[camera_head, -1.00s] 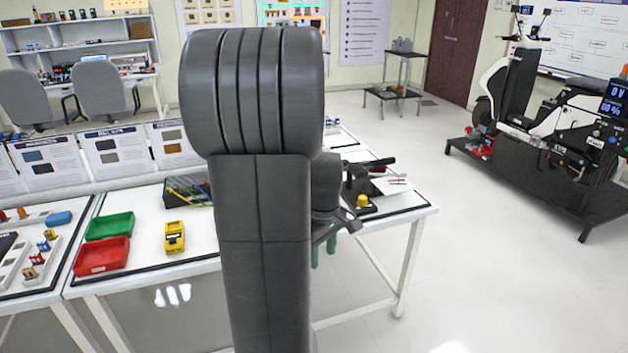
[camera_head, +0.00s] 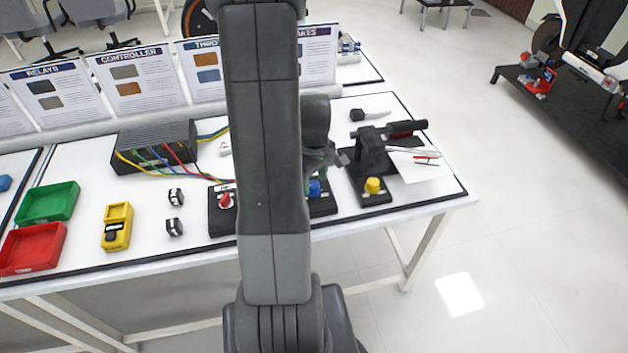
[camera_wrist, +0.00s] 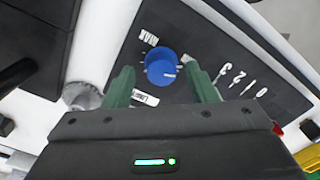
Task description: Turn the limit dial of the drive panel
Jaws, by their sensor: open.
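The blue dial (camera_wrist: 160,68) sits on a dark panel (camera_wrist: 232,52) in the wrist view. White labels stand beside the dial; one seems to read LIMIT, and white numbers run along the panel to its right. My gripper (camera_wrist: 158,72) is open, with a green finger on either side of the dial in the picture. I see no clear contact, and cannot tell how far the tips are from the panel. In the head view, the blue dial (camera_head: 315,187) shows just right of my arm, which hides the panel's middle. A red knob (camera_head: 226,200) shows on the panel's left.
A yellow knob (camera_head: 373,185) on a black stand is close to the right. A black box (camera_head: 155,146) with coloured wires lies behind left. A yellow meter (camera_head: 117,227), green tray (camera_head: 48,203) and red tray (camera_head: 32,248) stand left.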

